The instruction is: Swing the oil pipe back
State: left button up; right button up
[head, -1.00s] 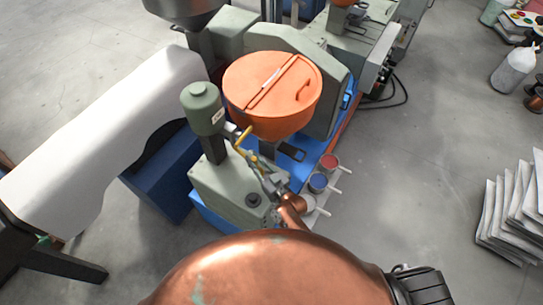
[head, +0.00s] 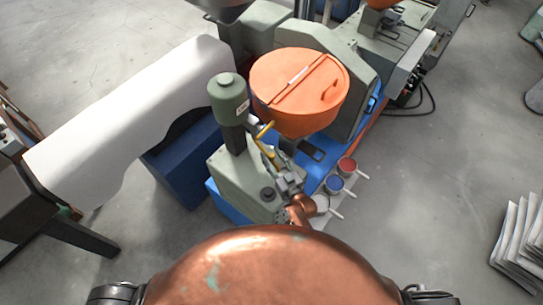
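The oil pipe looks to be the thin yellow pipe (head: 265,131) beside the dark green cylinder (head: 229,97), on the pale green machine base (head: 236,188). It bends near the top and runs down toward my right gripper. My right gripper (head: 280,172) is at the end of the copper arm, over the machine base, just below the pipe's lower part. It is small and its fingers blend with the metal parts around it, so I cannot tell whether it touches or grips the pipe. My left gripper is out of view.
An orange lidded hopper (head: 300,90) stands right behind the pipe. A white sheet-covered part (head: 125,120) lies to the left. Paper stacks (head: 520,240) lie on the open floor at right.

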jog(key=shift+s+d, duration=0.1)
jog(key=shift+s, duration=0.1)
jog(key=v, duration=1.1)
jog(key=shift+s, duration=0.3)
jog(key=shift+d, duration=0.1)
jog(key=shift+c, duration=0.4)
